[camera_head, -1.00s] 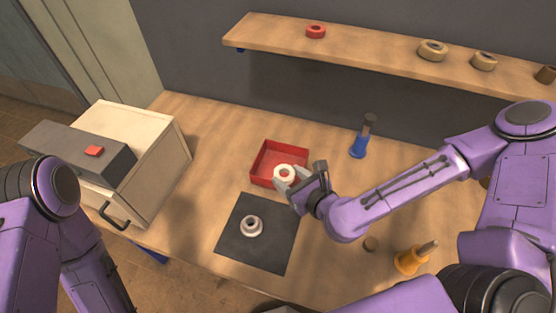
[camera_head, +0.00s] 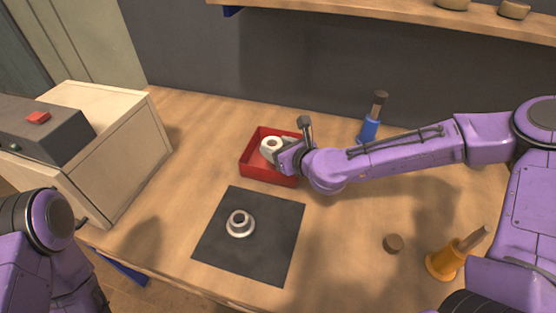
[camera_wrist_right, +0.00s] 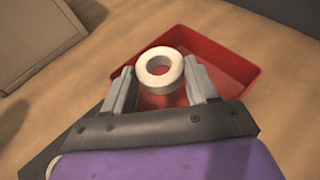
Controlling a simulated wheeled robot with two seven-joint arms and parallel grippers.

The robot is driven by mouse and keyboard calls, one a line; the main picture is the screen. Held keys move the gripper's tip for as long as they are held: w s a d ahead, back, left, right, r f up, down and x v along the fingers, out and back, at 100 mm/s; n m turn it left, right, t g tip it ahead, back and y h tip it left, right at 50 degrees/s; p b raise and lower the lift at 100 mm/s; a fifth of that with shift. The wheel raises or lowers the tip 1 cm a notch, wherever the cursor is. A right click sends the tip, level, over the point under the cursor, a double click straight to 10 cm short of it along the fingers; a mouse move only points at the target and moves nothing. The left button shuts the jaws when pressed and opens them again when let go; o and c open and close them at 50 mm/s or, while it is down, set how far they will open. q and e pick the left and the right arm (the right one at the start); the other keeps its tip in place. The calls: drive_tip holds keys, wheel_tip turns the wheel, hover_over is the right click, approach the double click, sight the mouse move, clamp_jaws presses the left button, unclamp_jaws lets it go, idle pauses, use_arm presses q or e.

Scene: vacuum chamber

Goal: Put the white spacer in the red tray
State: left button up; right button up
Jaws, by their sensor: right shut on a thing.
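The white spacer (camera_head: 271,146) is a thick white ring. My right gripper (camera_head: 276,150) is shut on it and holds it over the red tray (camera_head: 255,172). In the right wrist view the spacer (camera_wrist_right: 160,70) sits between the two grey fingertips (camera_wrist_right: 160,82), with the red tray (camera_wrist_right: 235,75) under and behind it. Whether the ring touches the tray floor I cannot tell. My left arm shows at the lower left of the head view, but its gripper is out of view.
A grey flanged part (camera_head: 240,224) rests on the dark mat (camera_head: 265,260) in front of the tray. A blue-based tool (camera_head: 369,128) stands behind my right arm. An orange-based tool (camera_head: 446,260) and a small brown disc (camera_head: 394,243) are at right. A pale box (camera_head: 125,150) stands at left.

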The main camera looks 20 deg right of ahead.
wheel_tip(320, 180, down, 2)
drive_tip(key=shift+f+b, duration=0.2)
drive_tip(key=shift+b, duration=0.1)
drive_tip(key=shift+w+r, duration=0.1)
drive_tip(key=shift+f, duration=0.25)
drive_tip(key=shift+f+b, duration=0.35)
drive_tip(key=shift+b, duration=0.15)
use_arm(q)
wheel_tip(320, 180, down, 3)
drive_tip(key=shift+r, duration=0.1)
use_arm(e)
drive_tip(key=o, duration=1)
drive_tip(key=shift+s, duration=0.2)
